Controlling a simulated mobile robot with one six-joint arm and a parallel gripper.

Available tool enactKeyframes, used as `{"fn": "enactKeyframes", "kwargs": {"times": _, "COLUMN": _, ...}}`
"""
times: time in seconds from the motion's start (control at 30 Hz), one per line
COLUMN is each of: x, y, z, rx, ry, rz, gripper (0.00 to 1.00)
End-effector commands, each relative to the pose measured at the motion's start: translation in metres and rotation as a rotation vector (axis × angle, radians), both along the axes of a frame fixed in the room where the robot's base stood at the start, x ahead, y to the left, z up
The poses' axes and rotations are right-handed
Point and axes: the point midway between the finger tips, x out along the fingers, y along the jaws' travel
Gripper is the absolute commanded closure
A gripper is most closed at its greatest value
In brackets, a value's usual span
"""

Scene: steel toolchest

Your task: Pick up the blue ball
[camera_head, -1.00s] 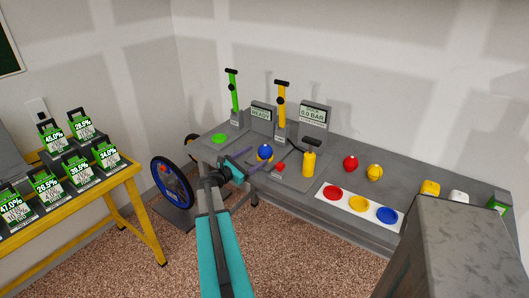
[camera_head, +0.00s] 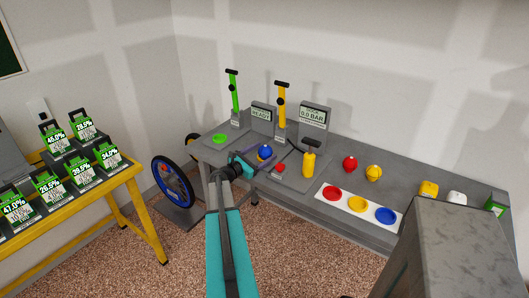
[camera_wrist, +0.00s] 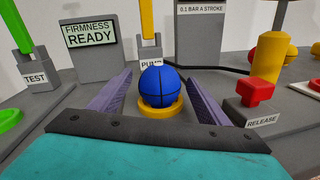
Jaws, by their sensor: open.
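The blue ball (camera_head: 265,152) sits on a yellow ring holder on the grey bench, in front of the yellow pump (camera_head: 282,105). In the wrist view the ball (camera_wrist: 160,86) rests upright in its yellow ring (camera_wrist: 161,109), ahead of my gripper. My gripper (camera_head: 258,161) is open at the bench's near edge. In the wrist view its two purple fingers (camera_wrist: 160,95) stand apart on the left and right of the ball, with clear gaps on both sides. Nothing is held.
A red release button (camera_wrist: 258,90) stands just right of my right finger. A yellow bottle-like cylinder (camera_head: 309,163), a red ball (camera_head: 350,164) and a yellow ball (camera_head: 373,172) are further right. A green tester (camera_head: 233,95) and a "READY" display (camera_head: 262,115) stand behind.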

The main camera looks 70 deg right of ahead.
Motion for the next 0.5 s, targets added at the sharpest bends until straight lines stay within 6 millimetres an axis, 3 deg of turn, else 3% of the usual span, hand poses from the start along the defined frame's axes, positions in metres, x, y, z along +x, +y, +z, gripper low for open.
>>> {"fn": "enactKeyframes", "kwargs": {"times": 0.2, "x": -0.007, "y": -0.019, "z": 0.001, "rx": 0.0, "ry": -0.001, "rz": 0.0, "gripper": 0.3}}
{"fn": "enactKeyframes", "kwargs": {"times": 0.5, "x": -0.009, "y": -0.02, "z": 0.0, "rx": 0.0, "ry": -0.001, "rz": 0.0, "gripper": 0.3}}
